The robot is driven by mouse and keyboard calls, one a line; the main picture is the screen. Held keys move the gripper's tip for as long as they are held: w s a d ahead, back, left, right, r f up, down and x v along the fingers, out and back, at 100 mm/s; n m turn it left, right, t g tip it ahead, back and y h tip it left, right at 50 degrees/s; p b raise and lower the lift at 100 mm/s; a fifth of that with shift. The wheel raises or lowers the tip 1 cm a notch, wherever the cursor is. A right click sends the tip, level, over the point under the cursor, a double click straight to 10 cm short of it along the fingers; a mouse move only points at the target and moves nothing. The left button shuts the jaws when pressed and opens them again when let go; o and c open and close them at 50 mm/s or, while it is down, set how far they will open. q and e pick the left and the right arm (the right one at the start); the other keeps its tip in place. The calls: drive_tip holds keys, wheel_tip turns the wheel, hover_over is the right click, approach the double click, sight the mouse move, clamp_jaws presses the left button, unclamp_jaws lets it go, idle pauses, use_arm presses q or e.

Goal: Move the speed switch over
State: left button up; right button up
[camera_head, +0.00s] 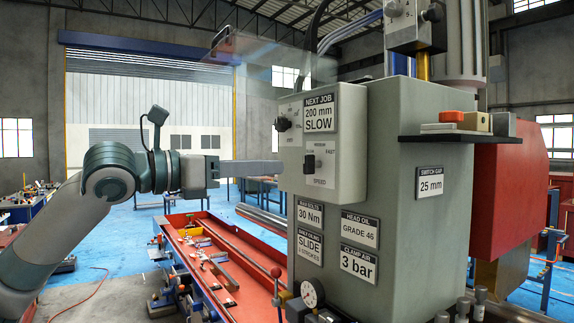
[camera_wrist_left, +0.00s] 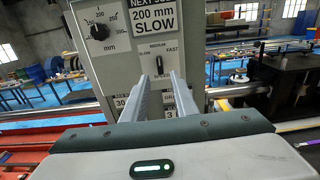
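The speed switch (camera_head: 310,162) is a small dark lever on a pale plate, on the front of the grey machine box. The plate reads SLOW at left, MEDIUM at top and FAST at right. In the left wrist view the switch (camera_wrist_left: 159,66) shows just above and between my fingertips; its exact setting is hard to tell. My left gripper (camera_head: 283,168) reaches in from the left, its tips beside the box's left edge in the head view. In the left wrist view its two fingers (camera_wrist_left: 160,78) are apart with nothing between them. My right gripper is not in view.
A "NEXT JOB 200 mm SLOW" label (camera_head: 320,114) sits above the switch. A round dial (camera_head: 283,124) is at its upper left. A red tray (camera_head: 256,290) with metal parts lies below my left arm. A pressure gauge (camera_head: 312,293) stands low in front.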

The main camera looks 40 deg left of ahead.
sight(304, 165)
use_arm(q)
drive_tip(key=p+x, duration=0.1)
drive_tip(key=x, duration=0.3)
drive_tip(key=shift+w+d, duration=0.15)
drive_tip(key=shift+w, duration=0.15)
drive_tip(key=shift+x, duration=1.25)
drive_tip(key=shift+r+p, duration=0.1)
drive_tip(key=shift+p, duration=0.35)
drive_tip(key=shift+w, duration=0.1)
drive_tip(key=shift+c, duration=0.2)
clamp_jaws()
